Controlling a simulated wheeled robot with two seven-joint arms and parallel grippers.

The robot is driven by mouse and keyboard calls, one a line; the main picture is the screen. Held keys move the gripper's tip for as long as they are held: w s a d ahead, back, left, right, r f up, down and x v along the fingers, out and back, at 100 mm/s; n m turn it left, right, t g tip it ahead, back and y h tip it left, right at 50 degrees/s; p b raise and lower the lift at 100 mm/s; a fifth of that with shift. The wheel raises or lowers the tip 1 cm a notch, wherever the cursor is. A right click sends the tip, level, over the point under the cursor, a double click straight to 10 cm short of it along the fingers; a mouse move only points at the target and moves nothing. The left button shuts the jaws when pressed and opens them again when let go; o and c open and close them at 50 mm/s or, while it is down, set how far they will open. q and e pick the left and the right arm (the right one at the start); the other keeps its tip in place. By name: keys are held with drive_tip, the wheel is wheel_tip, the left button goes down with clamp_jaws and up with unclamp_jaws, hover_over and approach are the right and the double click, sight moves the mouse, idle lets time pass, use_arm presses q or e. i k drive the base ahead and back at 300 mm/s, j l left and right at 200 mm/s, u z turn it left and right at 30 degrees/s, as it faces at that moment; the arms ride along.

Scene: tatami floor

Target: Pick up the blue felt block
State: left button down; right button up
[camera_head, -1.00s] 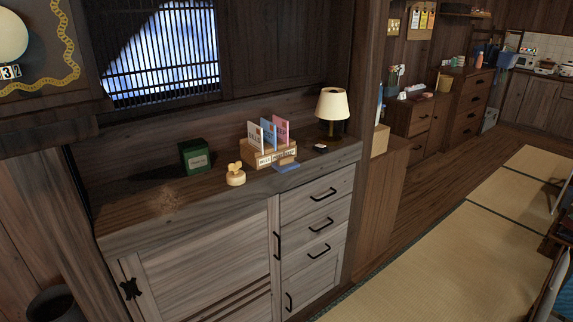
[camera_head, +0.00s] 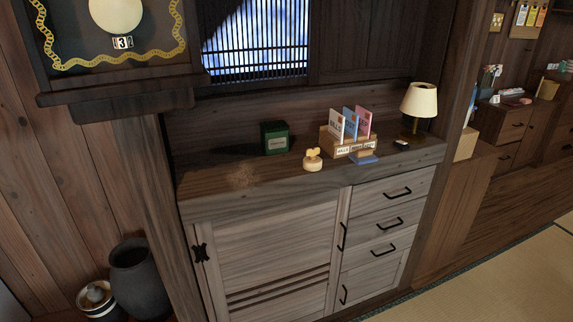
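A small block with a blue base and a light brown upper part (camera_head: 363,158) lies on top of the wooden cabinet (camera_head: 215,196), near its front edge; it looks like the blue felt block. It sits just in front of a wooden card holder (camera_head: 341,149) with several upright white, blue and pink cards. It is small in the view, so its felt surface cannot be made out. Neither of my grippers is in view.
A yellowish wooden figure (camera_head: 313,160) and a dark green box (camera_head: 275,138) stand left of the block. A lamp (camera_head: 418,103) and a small dark item (camera_head: 401,143) are to the right. Dark pots (camera_head: 139,280) stand on the floor at left. Tatami (camera_head: 510,280) is clear at right.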

sight(364, 156)
drive_tip(key=i+j+u, duration=0.15)
drive_tip(key=i+j, duration=0.45)
drive_tip(key=i, duration=0.2)
